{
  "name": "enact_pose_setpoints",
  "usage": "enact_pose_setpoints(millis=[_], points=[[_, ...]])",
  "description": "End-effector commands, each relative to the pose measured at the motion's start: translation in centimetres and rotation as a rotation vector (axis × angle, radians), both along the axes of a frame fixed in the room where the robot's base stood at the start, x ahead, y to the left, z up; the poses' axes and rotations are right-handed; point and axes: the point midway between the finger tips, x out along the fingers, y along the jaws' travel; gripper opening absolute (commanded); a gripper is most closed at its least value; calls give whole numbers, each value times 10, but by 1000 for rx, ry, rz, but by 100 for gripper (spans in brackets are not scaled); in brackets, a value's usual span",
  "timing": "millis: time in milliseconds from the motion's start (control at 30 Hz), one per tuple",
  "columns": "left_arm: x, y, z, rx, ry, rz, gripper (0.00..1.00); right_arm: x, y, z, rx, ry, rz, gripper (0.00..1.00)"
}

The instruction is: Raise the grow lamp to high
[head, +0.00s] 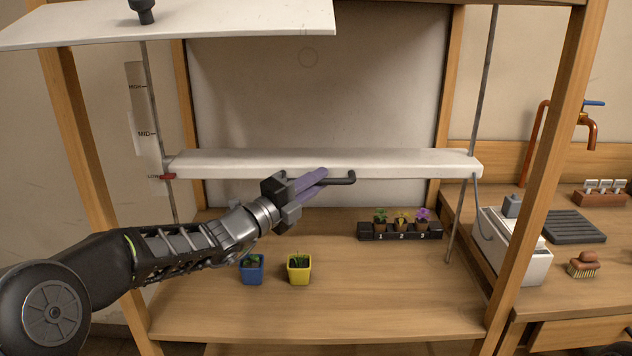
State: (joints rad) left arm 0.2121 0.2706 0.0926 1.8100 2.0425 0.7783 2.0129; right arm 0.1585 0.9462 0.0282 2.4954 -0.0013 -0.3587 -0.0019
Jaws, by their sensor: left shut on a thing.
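The grow lamp (400,162) is a long white bar hung between two vertical rods inside a wooden rack. A red pointer (162,177) at its left end sits by the LOW mark. The scale strip (140,120) on the left reads HIGH, MID and LOW from top to bottom. A dark handle (345,179) sticks out from the lamp's front. My left gripper (312,181) has its purple fingers shut on the handle, around its left part. The fingers hide part of the handle. My right gripper is not in view.
A blue pot (252,272), a yellow pot (299,274) and a black tray (370,236) of small numbered plants stand on the shelf below. A white panel (230,22) juts out at the upper left.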

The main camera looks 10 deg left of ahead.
Motion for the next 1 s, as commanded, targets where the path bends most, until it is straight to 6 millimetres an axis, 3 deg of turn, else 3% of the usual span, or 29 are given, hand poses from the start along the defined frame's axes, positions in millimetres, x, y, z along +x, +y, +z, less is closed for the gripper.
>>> enact_pose_setpoints(millis=[667,867,1000], points=[[0,0,1,1,2,0,0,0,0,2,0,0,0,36],[0,0,22,-1,-1,1,0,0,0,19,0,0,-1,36],[0,1,52,-1,-3,2,0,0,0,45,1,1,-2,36]])
